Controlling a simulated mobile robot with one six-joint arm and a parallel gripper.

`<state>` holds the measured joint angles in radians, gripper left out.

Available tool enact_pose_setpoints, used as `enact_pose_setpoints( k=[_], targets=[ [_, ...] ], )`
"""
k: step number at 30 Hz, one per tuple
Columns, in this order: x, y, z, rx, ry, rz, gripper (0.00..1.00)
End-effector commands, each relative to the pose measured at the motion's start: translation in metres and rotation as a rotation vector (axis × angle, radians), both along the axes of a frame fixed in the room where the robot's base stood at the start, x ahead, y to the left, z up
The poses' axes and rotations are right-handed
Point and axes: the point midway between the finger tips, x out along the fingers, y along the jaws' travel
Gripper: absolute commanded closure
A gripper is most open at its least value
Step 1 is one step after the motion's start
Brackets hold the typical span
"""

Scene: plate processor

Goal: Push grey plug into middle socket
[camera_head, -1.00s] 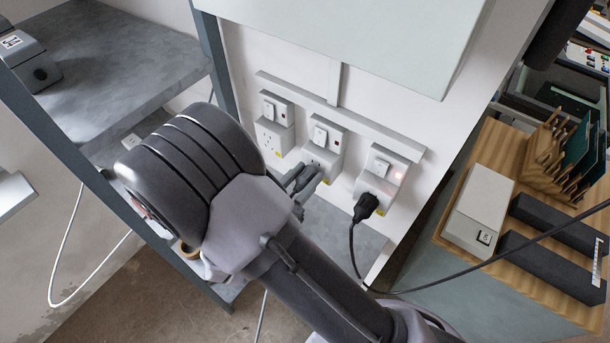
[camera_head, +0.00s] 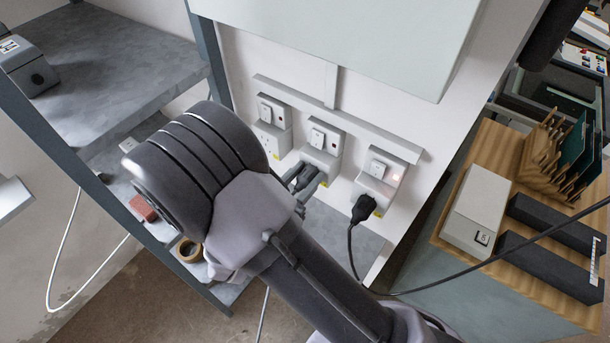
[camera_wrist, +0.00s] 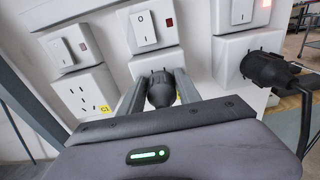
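The dark grey plug (camera_wrist: 161,91) is between the two fingers of my gripper (camera_wrist: 160,84). Its front faces the lower face of the middle socket (camera_wrist: 153,62), very near or against it. I cannot tell how far its pins are in. The fingers lie along both sides of the plug and appear shut on it. In the head view the gripper (camera_head: 301,180) and plug are at the lower part of the middle socket (camera_head: 321,158), partly hidden by my arm. The middle socket has a white switch and a dark red indicator.
The left socket (camera_head: 267,138) is empty. A black plug (camera_head: 364,208) with a cable is at the right socket (camera_head: 380,187), whose light glows red. A grey shelf (camera_head: 110,70) stands left, a wooden-topped bench (camera_head: 450,222) right.

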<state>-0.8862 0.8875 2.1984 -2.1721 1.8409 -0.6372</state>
Motion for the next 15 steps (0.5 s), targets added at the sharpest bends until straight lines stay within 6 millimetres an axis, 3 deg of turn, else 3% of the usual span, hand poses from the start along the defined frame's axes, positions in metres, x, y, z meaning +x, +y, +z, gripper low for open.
enact_pose_setpoints(
  k=[1,3,15],
  targets=[
    [0.0000,0.0000,0.0000,0.000,0.000,0.000,0.48],
    [0.0000,0.0000,0.0000,0.000,0.000,0.000,0.39],
    [-0.0006,0.0006,-0.0001,0.000,0.000,0.000,0.39]
  ],
)
